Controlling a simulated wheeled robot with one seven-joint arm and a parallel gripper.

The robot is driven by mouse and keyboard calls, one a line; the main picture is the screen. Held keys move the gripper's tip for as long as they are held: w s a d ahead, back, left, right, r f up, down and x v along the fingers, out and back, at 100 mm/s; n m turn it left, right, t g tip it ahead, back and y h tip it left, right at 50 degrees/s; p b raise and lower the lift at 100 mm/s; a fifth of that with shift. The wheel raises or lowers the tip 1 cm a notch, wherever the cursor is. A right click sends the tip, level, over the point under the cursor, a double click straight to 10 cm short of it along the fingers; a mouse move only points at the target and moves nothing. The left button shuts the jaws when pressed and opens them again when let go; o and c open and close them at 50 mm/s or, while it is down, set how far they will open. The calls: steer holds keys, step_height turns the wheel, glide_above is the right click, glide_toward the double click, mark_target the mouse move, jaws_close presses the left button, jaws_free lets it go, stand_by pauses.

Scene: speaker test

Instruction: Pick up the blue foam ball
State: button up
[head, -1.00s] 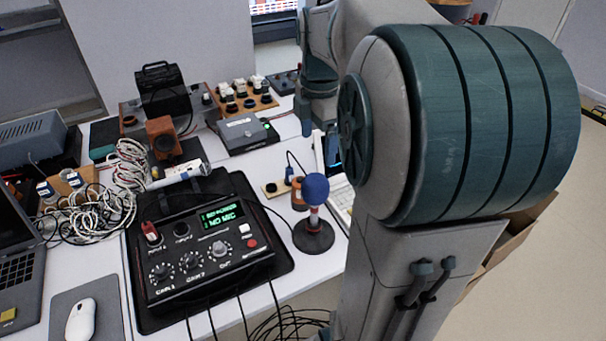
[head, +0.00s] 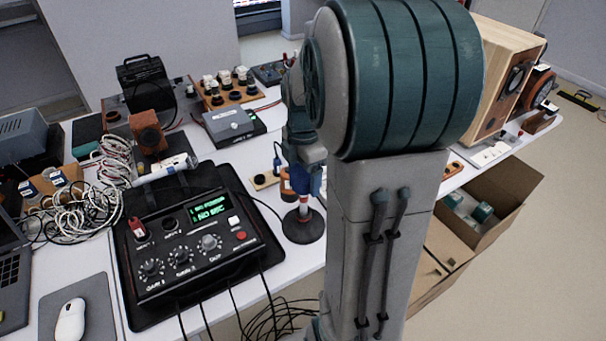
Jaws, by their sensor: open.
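The small stand has a round dark base (head: 302,229) and a short red and white stem (head: 303,206), upright on the white table. My gripper (head: 307,182) is open, low at the top of this stem, where the blue foam ball sits. The fingers and wrist cover the ball almost wholly, and a blue patch there cannot be told apart from my blue fingertips. I cannot tell whether the fingers touch the ball.
A black mixer box (head: 196,245) with knobs and a lit display is left of the stand. Tangled white cables (head: 75,205), a laptop and a mouse (head: 70,320) lie farther left. A wooden speaker (head: 503,80) and an open cardboard box (head: 480,225) are at right.

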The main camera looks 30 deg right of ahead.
steer(key=shift+f, duration=0.45)
steer(key=c, duration=1.1)
steer(key=shift+o, duration=0.2)
steer(key=shift+r, duration=0.1)
steer(key=r, duration=0.4)
steer(key=shift+d+r, duration=0.2)
steer(key=shift+r, duration=0.05)
steer(key=s+d+r, duration=0.5)
steer(key=d+r, duration=0.1)
steer(key=d, duration=0.3)
steer(key=shift+s+d+r, duration=0.2)
steer(key=shift+s+d, duration=0.15)
steer(key=shift+d, duration=0.05)
